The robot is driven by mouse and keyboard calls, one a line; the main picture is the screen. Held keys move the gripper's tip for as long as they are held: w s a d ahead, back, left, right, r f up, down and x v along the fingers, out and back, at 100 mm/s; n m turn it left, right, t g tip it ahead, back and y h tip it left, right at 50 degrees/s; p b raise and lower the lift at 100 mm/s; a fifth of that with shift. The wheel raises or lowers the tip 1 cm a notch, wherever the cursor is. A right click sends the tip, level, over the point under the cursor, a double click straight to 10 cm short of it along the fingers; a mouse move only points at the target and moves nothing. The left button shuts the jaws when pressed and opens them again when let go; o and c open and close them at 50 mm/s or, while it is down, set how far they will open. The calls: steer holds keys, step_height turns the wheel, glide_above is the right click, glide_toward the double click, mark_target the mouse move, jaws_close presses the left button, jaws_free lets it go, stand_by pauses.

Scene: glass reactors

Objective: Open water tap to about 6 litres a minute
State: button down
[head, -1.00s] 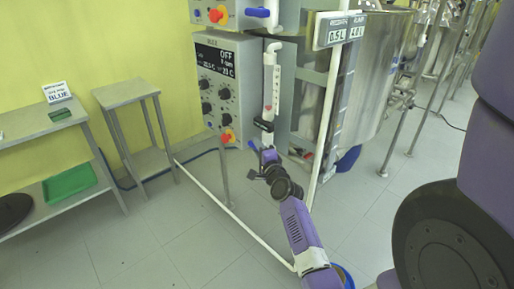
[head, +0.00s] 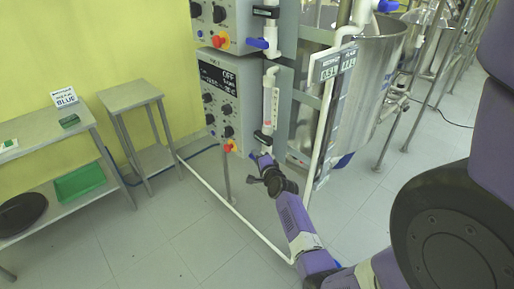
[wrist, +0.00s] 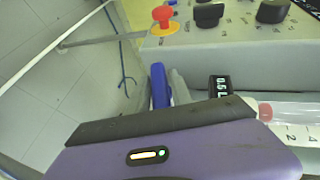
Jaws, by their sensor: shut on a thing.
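The water tap has a blue lever handle (wrist: 159,85), which in the wrist view sticks up beyond the dark finger pad of my gripper (wrist: 165,115). In the head view my gripper (head: 262,159) is at the bottom of the clear flow tube (head: 270,102), beside the control box. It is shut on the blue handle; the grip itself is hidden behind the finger. A small black flow readout (head: 263,141) sits just above my gripper. It also shows in the wrist view (wrist: 221,85), turned sideways, and its digits are hard to read for certain.
The control box (head: 227,98) shows OFF and has several black knobs and a red button (wrist: 162,16) close to the tap. A second blue tap handle (head: 257,43) is above. A steel vessel (head: 370,85) stands to the right.

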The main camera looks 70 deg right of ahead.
steer(key=shift+r+n+g+y+p, duration=0.3)
steer(key=shift+g+y+p, duration=0.25)
steer(key=shift+p, duration=1.95)
steer(key=shift+w+g+y+p, duration=0.1)
steer(key=shift+g+y+p, duration=0.45)
steer(key=shift+p, duration=0.7)
steer(key=shift+f+n+g+y+p, duration=0.2)
steer(key=shift+n+g+y+p, duration=0.25)
steer(key=shift+g, duration=0.35)
steer(key=shift+f+n+g+y, duration=0.15)
steer(key=shift+n+g+y, duration=0.2)
steer(key=shift+g+y, duration=0.8)
steer(key=shift+g, duration=0.35)
steer(key=c, duration=1.3)
jaws_free()
